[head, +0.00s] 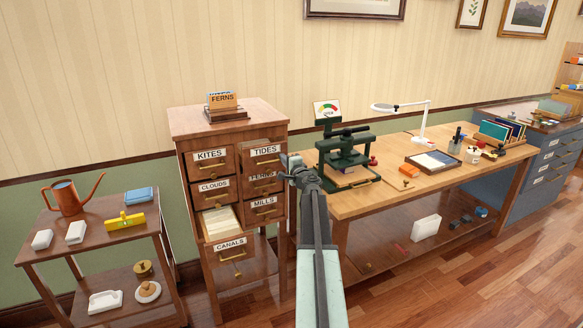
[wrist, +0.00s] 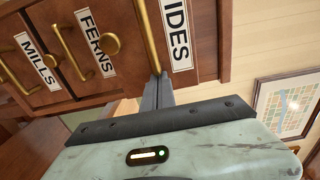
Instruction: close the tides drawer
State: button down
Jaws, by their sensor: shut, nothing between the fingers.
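The tides drawer (head: 264,158) is at the top right of the wooden card cabinet (head: 185,122). Its front stands out somewhat past the ferns drawer (head: 262,182) and partly covers that label. In the wrist view the tides label (wrist: 177,28) is at the top, beside a brass handle (wrist: 148,35). My gripper (head: 287,160) is at the right side of the tides drawer front. In the wrist view my shut, empty fingers (wrist: 159,80) point at the drawer front close to the lower end of its handle. I cannot tell whether they touch it.
The canals drawer (head: 230,250) is pulled well out at the lower left, showing cards. The mills drawer (head: 263,208) is below ferns. A wooden workbench (head: 372,200) with a green press (head: 345,150) stands close on the right. A low table (head: 95,215) is on the left.

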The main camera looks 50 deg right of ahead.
aim_at(278, 152)
jog(key=x, duration=0.5)
jog(key=shift+w+d, duration=0.1)
jog(key=shift+w, duration=0.2)
jog(key=shift+w+r, duration=0.1)
jog(key=shift+w+d+r, duration=0.1)
jog(key=v, duration=1.4)
jog(key=shift+s+f, duration=0.2)
jog(key=shift+s, duration=0.1)
